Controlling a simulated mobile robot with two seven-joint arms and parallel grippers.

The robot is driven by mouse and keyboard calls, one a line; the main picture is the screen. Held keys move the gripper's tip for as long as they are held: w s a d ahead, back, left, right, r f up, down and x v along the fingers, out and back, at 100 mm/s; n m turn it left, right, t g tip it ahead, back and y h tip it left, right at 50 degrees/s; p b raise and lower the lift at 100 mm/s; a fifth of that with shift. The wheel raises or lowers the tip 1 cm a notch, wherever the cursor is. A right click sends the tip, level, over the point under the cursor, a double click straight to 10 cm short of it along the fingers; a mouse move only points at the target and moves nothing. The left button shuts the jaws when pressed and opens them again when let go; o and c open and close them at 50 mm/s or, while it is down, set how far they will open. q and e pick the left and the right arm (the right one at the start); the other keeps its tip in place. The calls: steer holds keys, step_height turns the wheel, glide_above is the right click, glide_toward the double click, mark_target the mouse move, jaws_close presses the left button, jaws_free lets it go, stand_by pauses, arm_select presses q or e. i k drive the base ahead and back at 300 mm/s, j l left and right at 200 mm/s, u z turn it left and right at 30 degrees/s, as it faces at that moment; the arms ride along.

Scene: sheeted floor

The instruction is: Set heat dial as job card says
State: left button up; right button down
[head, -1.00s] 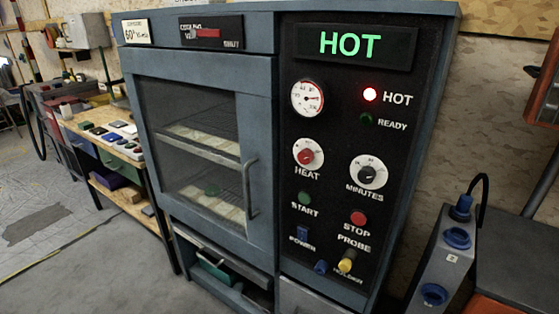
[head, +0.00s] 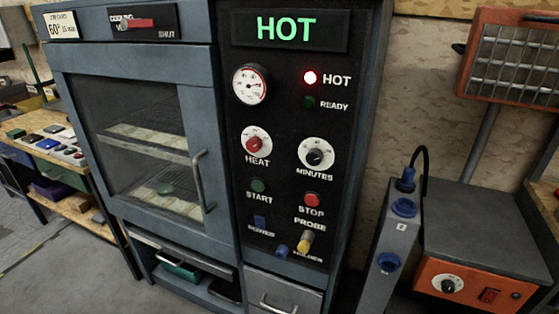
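The red heat dial (head: 255,144) sits on a white scale on the oven's black panel, above the word HEAT. The job card (head: 61,26) at the oven's top left reads 60° and what looks like 15 min. The display (head: 287,29) shows HOT in green, and the red HOT lamp (head: 310,77) is lit. The READY lamp (head: 309,102) is dark. A round gauge (head: 250,84) is above the heat dial. The black minutes dial (head: 315,157) is to its right. The dials' exact settings are too small to read. Neither of my grippers is in view.
The oven door (head: 150,150) is shut, with shelves behind its glass. Start (head: 258,186) and stop (head: 312,200) buttons lie below the dials. A grey socket post (head: 397,235) and an orange-fronted unit (head: 475,285) stand right. A bench (head: 60,160) stands left.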

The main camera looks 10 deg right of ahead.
mark_target(254, 144)
steer(key=j+u, duration=0.2)
steer(key=j, duration=0.5)
steer(key=i+j+u, duration=0.15)
steer(key=j, duration=0.55)
steer(key=z, duration=1.5)
